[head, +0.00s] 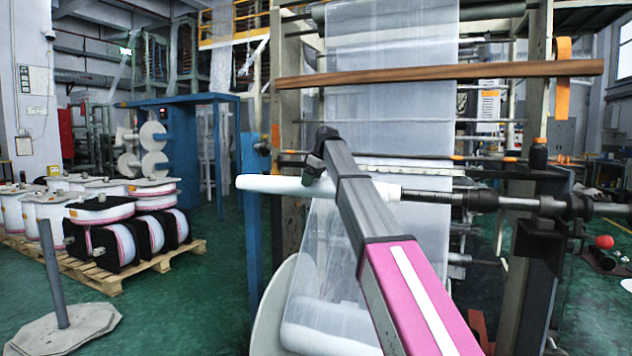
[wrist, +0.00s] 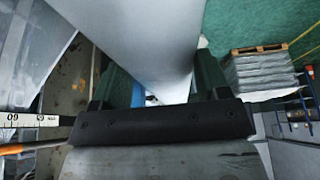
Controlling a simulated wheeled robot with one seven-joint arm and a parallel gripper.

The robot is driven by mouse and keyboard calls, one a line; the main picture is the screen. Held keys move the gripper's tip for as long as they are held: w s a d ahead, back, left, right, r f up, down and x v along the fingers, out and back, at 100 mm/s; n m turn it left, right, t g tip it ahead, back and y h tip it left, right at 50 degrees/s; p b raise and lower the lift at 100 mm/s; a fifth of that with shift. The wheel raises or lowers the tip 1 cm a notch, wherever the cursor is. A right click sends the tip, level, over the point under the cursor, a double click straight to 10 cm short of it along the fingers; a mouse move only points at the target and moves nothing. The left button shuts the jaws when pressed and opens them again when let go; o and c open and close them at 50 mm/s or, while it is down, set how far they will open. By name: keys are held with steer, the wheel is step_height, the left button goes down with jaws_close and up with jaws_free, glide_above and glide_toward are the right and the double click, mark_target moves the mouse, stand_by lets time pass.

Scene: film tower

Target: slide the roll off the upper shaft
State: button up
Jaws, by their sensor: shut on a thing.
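The roll (head: 275,186) is a slim white cylinder lying level in the head view, its left end free in the air. Its right end meets the dark upper shaft (head: 480,200), which runs right to a mount; how far the shaft reaches inside is hidden. My gripper (head: 317,168) is at the roll's left part, coming from the front right, and is shut on it. My arm covers part of the roll. In the wrist view the roll (wrist: 140,40) passes between the two dark green fingers of my gripper (wrist: 160,85).
A clear film web (head: 385,100) hangs behind the roll, with a large film roll (head: 320,338) below. A wooden bar (head: 430,74) crosses above. A blue post (head: 251,225) stands behind the roll's free end. Left are a pallet (head: 110,278) of spools and a grey post (head: 54,270); green floor lies between.

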steer(key=shift+w+a+r, duration=0.1)
steer(key=shift+w+a, duration=0.65)
steer(key=shift+a, duration=1)
steer(key=shift+w+a+f, duration=0.1)
steer(key=shift+w+a, duration=0.6)
steer(key=shift+a, duration=1.1)
steer(key=shift+w+a+r, duration=0.1)
steer(key=shift+w+a, duration=0.65)
steer(key=shift+a, duration=1)
steer(key=shift+w+a, duration=1)
steer(key=shift+a, duration=1.45)
steer(key=shift+w+a, duration=1.05)
steer(key=shift+a, duration=1.45)
steer(key=shift+w+a, duration=1)
steer(key=shift+a, duration=1.55)
steer(key=w+a, duration=0.3)
steer(key=a, duration=0.4)
steer(key=w+a, duration=0.3)
steer(key=a, duration=0.4)
steer(key=shift+a, duration=0.3)
steer(key=shift+w, duration=0.1)
